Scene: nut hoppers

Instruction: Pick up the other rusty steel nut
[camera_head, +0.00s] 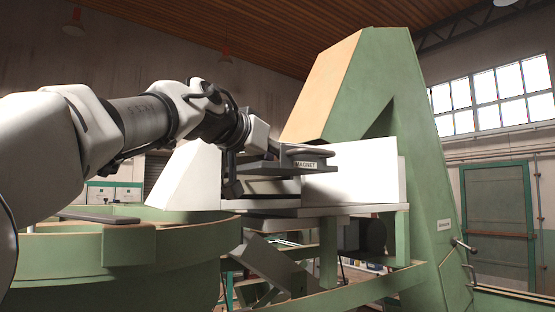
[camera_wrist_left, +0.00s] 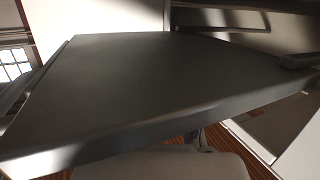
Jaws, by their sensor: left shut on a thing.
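No rusty steel nut can be made out in either view. My left gripper (camera_head: 233,178) is at the left side of a dark grey slab labelled MAGNET (camera_head: 280,167), above the pale platform. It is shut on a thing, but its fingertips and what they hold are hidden. A broad dark grey slab (camera_wrist_left: 150,85) fills most of the left wrist view, very close to the camera, and blocks the sight of the fingertips. My right gripper is not in view.
White panels (camera_head: 350,172) stand behind and beside the magnet on the platform (camera_head: 310,211). A large round green hopper (camera_head: 160,260) is at the lower left. A tall green frame (camera_head: 420,130) rises at the right. A green door (camera_head: 498,225) is far back.

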